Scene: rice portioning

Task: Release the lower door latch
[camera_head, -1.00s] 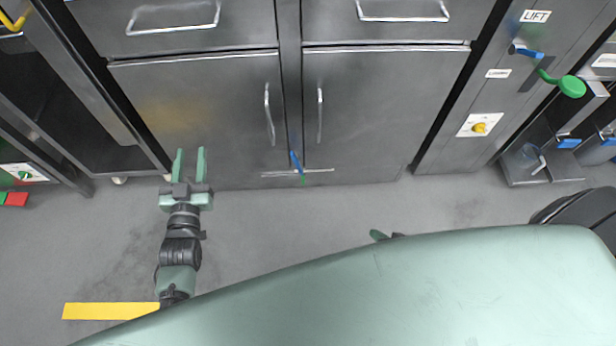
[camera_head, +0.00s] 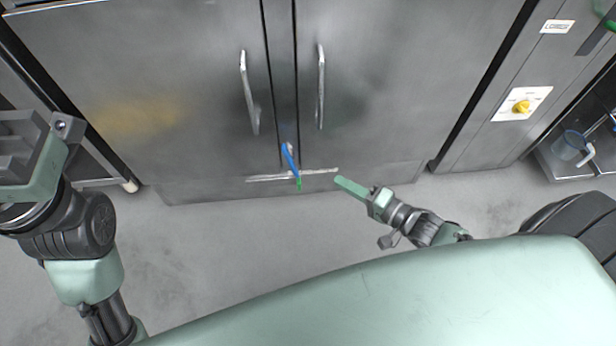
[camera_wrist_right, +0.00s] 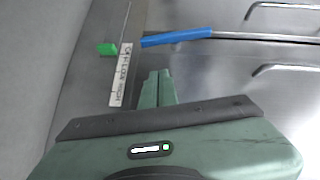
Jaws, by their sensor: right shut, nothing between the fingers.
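The lower door latch has a blue lever (camera_head: 290,160) low at the seam between the two steel doors, with a green tip (camera_head: 299,184) at its lower end in the head view. My right gripper (camera_head: 350,187) is shut and empty, to the right of the latch and apart from it. The right wrist view shows the blue lever (camera_wrist_right: 178,38), a separate green tab (camera_wrist_right: 107,49) and a printed label strip (camera_wrist_right: 121,75) just beyond the closed fingertips (camera_wrist_right: 158,76). My left gripper (camera_head: 30,165) is at the left edge; its fingers are not clearly visible.
Two vertical door handles (camera_head: 250,92) (camera_head: 321,87) flank the seam above the latch. A panel with a yellow knob (camera_head: 521,106) stands at the right. Bare grey floor (camera_head: 235,235) lies in front of the doors.

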